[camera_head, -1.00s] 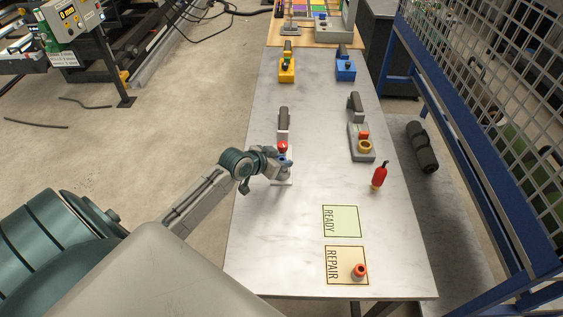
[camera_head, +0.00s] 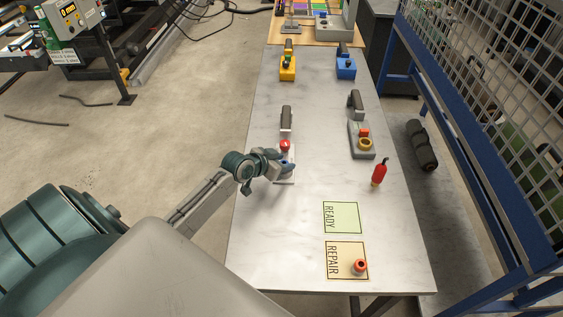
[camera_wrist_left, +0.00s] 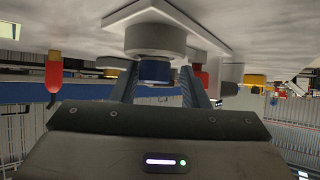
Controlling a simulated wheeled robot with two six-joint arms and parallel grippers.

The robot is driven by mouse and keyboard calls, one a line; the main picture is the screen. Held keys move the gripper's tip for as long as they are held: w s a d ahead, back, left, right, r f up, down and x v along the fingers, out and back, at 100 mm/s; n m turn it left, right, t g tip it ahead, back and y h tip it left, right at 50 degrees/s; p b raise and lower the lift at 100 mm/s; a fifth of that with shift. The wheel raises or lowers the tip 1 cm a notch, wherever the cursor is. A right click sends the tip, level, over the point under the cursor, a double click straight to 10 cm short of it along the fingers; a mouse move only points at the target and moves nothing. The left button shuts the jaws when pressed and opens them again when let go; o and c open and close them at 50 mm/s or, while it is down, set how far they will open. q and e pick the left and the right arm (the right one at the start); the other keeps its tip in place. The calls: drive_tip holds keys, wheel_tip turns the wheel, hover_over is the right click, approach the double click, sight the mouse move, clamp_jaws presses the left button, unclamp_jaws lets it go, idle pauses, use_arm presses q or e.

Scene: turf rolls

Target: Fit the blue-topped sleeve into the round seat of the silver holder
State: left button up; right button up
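The silver holder (camera_head: 284,181) stands at the table's left side, with a red knob (camera_head: 285,146) and a dark upright handle behind it. In the left wrist view its pale plate (camera_wrist_left: 205,18) and grey round seat (camera_wrist_left: 155,39) show at the top. The blue-topped sleeve (camera_wrist_left: 155,71) is in line with the seat, its blue end facing my wrist. Its lower part is hidden, so I cannot tell how deep it sits. My left gripper (camera_wrist_left: 159,75) has its fingers either side of the blue top, with a visible gap at the right finger. My right gripper is out of view.
A grey holder with a yellow ring (camera_head: 362,144) and a red bottle (camera_head: 379,173) stand at the right. READY (camera_head: 341,217) and REPAIR (camera_head: 340,263) cards lie in front; a red-orange sleeve (camera_head: 359,267) stands on REPAIR. Yellow (camera_head: 288,68) and blue (camera_head: 346,68) holders stand behind.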

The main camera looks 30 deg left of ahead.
use_arm(q)
drive_tip(key=shift+s+f+p, duration=0.25)
drive_tip(key=shift+p, duration=0.15)
drive_tip(key=shift+s+a+b, duration=0.15)
drive_tip(key=shift+s+b, duration=0.15)
drive_tip(key=r+v, duration=0.1)
drive_tip(key=v, duration=1)
drive_tip(key=shift+w+b, duration=0.3)
drive_tip(key=shift+b, duration=0.1)
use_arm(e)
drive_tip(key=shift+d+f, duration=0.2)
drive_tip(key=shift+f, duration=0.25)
